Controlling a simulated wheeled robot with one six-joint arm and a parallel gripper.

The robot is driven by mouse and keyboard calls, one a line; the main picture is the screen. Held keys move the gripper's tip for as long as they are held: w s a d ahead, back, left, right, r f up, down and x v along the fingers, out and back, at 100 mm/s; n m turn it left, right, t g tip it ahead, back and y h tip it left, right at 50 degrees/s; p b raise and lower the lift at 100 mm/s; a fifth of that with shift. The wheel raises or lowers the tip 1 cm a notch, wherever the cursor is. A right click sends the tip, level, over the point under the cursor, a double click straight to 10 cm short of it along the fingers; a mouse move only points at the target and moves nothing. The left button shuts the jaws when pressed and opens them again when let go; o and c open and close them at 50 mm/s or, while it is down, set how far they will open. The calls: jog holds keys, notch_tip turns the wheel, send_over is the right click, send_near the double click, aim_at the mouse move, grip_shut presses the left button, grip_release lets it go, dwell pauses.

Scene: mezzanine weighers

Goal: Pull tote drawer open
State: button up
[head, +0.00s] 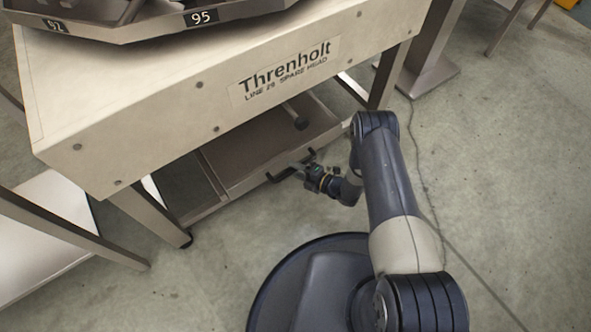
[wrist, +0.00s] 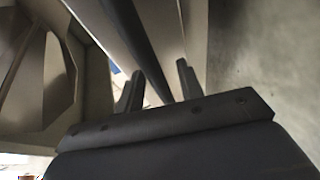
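The tote drawer (head: 240,186) sits low under the bench, and part of its brown interior shows beneath the bench apron. A dark bar handle (head: 283,174) is on its front. My gripper (head: 306,171) is at the right part of the handle. In the wrist view, the two fingers of my gripper (wrist: 160,88) stand apart. A dark bar, which looks like the handle (wrist: 141,45), runs between them, with a visible gap on either side. Whether a finger touches it is hard to tell. The drawer's far side is hidden by the bench.
The bench (head: 130,125) labelled Threnholt overhangs the drawer, with a leg (head: 150,215) to the left. A dark rod-like part (head: 297,118) shows above the drawer's interior. A pale panel (head: 40,240) is at lower left. The concrete floor (head: 510,160) at right is clear.

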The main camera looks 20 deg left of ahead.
jog(key=shift+c, duration=0.4)
grip_shut()
